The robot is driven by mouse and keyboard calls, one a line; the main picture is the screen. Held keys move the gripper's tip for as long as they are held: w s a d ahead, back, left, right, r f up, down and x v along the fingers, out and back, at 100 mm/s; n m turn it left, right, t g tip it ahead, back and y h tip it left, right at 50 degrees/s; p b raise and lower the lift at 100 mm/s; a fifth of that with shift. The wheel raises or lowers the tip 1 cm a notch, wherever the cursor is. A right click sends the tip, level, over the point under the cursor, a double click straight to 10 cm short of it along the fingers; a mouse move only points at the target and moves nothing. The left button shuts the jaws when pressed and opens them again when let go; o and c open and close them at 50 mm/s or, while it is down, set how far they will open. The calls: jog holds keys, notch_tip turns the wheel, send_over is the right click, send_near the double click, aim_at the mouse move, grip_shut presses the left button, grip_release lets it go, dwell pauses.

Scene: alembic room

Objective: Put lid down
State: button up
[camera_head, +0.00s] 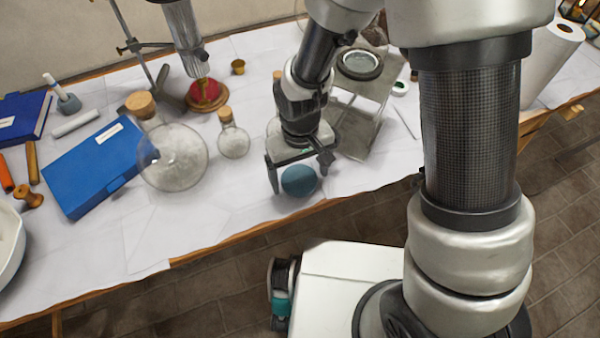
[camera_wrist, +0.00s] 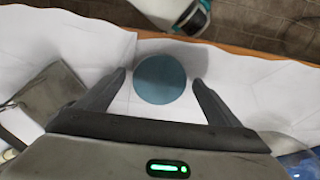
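The lid appears to be the teal round piece (camera_head: 298,181), near the front edge of the white-covered table. In the wrist view, the teal round piece (camera_wrist: 160,80) shows as a flat disc between the fingertips. My gripper (camera_head: 301,177) points down over it, with one finger on each side. The fingers are spread, and pale cloth shows between each finger and the disc in the wrist view, so the gripper is open. The disc seems to rest on the cloth, but its underside is hidden. I cannot tell what container it belongs to.
A glass-and-metal stand (camera_head: 362,115) is close to the right of my gripper. Corked round flasks (camera_head: 172,157) (camera_head: 234,142) stand to the left, with a blue case (camera_head: 93,165) beyond. The table's front edge (camera_head: 230,235) is near. White cloth at front left is clear.

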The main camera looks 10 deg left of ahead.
aim_at(301, 180)
notch_tip(301, 180, up, 12)
jog(key=p, duration=0.2)
jog(key=shift+r+p, duration=0.25)
jog(key=shift+p, duration=0.1)
jog(key=d+r+m+t, duration=0.3)
jog(key=d+r, duration=0.8)
jog(key=r, duration=0.2)
jog(key=s+d+r+m+t, duration=0.2)
jog(key=s+d+r, duration=0.4)
jog(key=d, duration=0.3)
jog(key=shift+r+m+t, duration=0.3)
jog(key=shift+r+m, duration=0.2)
jog(key=shift+m, duration=0.2)
jog(key=shift+s+d, duration=0.1)
